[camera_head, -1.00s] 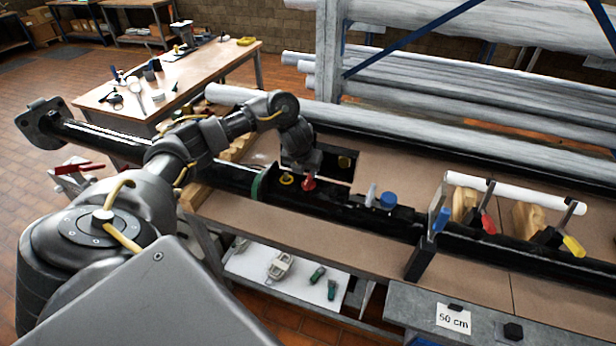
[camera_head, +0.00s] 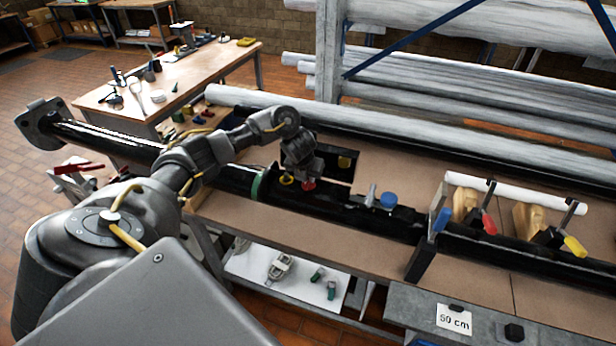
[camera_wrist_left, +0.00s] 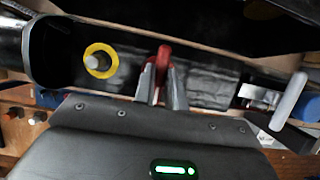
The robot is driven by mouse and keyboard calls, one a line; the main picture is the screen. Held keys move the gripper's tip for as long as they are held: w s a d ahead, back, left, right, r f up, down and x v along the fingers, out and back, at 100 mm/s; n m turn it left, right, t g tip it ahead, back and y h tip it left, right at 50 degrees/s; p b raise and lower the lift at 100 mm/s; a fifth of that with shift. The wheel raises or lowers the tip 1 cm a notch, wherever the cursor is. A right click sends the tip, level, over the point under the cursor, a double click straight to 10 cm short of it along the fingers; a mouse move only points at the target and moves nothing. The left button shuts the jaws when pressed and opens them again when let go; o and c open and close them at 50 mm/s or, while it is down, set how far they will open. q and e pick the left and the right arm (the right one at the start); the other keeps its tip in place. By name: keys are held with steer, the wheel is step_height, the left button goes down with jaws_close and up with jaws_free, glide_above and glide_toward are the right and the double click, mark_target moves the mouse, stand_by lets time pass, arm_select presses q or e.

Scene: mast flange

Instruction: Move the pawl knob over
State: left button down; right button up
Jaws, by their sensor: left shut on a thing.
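A red knob (camera_head: 309,185), which I take for the pawl knob, stands on the black tube (camera_head: 335,206) on the bench. My left gripper (camera_head: 308,176) reaches down on it, with the wrist slightly tilted. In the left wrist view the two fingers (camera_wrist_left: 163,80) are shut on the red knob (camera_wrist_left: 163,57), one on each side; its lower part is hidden. A yellow ring (camera_head: 287,179) around a pin lies just left of the knob on the tube. It also shows in the left wrist view (camera_wrist_left: 89,59). My right gripper is not in view.
A green band (camera_head: 259,186) circles the tube on the left. A grey lever (camera_head: 372,194) and blue knob (camera_head: 388,200) stand right of the gripper. Clamps with red (camera_head: 489,223) and yellow (camera_head: 574,246) handles hold farther right. The brown bench top (camera_head: 330,240) in front is bare.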

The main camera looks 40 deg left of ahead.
arm_select(q)
steer(key=shift+n, duration=0.3)
steer(key=n, duration=0.1)
steer(key=n+y, duration=0.1)
steer(key=shift+w+d+r+n+p, duration=0.1)
steer(key=shift+r+n+p, duration=0.05)
steer(key=shift+n+p, duration=0.2)
steer(key=n+g, duration=0.1)
steer(key=n, duration=0.1)
steer(key=n+y, duration=0.1)
steer(key=n, duration=0.1)
steer(key=shift+w+n+g+y, duration=0.1)
steer(key=shift+n+g+y, duration=0.2)
steer(key=shift+g, duration=0.1)
steer(key=n, duration=0.2)
steer(key=n+g, duration=0.1)
steer(key=n, duration=0.1)
steer(key=shift+w+d+g+y, duration=0.1)
steer(key=shift+g+y, duration=0.2)
steer(key=shift+n+g, duration=0.8)
steer(key=shift+n, duration=1.45)
steer(key=c, duration=1.4)
jaws_free()
steer(key=shift+c, duration=0.2)
